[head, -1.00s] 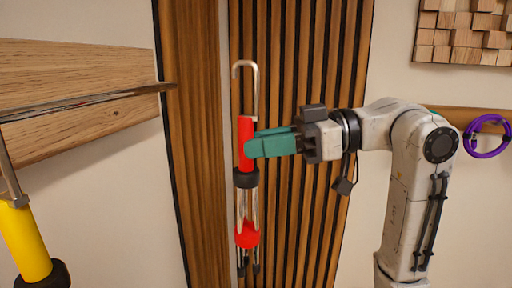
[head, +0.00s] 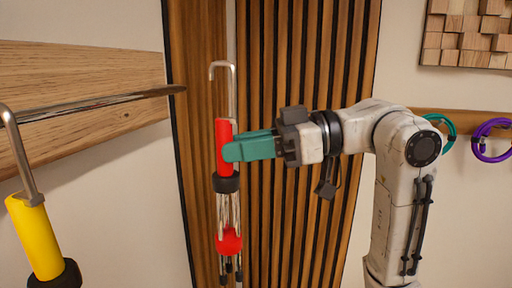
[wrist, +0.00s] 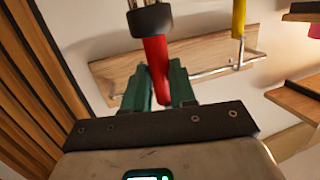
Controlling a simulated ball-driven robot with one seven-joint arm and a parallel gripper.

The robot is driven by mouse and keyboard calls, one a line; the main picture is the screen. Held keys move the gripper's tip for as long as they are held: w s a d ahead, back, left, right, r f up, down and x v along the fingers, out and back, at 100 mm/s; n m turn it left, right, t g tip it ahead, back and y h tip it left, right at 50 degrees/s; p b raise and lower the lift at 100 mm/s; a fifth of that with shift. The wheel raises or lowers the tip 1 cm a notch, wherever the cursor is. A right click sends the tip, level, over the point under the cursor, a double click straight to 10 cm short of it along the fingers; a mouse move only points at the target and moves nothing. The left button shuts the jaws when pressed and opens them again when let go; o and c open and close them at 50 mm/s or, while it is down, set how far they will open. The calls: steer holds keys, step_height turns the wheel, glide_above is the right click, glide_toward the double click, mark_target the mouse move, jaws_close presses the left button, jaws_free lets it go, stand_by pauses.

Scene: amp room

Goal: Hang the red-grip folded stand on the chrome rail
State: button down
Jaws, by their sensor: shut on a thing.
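The folded stand (head: 229,242) has a red grip, a metal hook at its top and chrome legs below a black collar. It hangs upright from my gripper (head: 232,150), whose green fingers are shut on the red grip. In the wrist view the red grip (wrist: 156,65) sits between the two fingers (wrist: 158,90). The chrome rail (head: 90,102) runs along a wooden board on the left wall. Its free end is left of the stand's hook (head: 222,66), which is apart from it in the head view.
A yellow-grip stand (head: 35,235) hangs on the rail at the left. The wooden board (head: 70,65) backs the rail. Slatted wood panelling (head: 300,60) stands behind my gripper. Purple (head: 492,140) and teal (head: 450,130) rings hang at the right. Wooden shelves (wrist: 300,100) show in the wrist view.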

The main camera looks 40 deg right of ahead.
steer(key=w+a+f+b, duration=0.1)
steer(key=w+a+f, duration=0.1)
steer(key=w+a, duration=0.4)
steer(key=shift+w+a+f+b, duration=0.15)
steer(key=shift+w+b, duration=0.25)
steer(key=shift+w, duration=1.4)
steer(key=c, duration=0.8)
jaws_free()
steer(key=shift+c, duration=0.2)
steer(key=shift+f, duration=0.1)
steer(key=b+v, duration=0.2)
steer(key=v, duration=0.9)
steer(key=shift+w+f, duration=0.15)
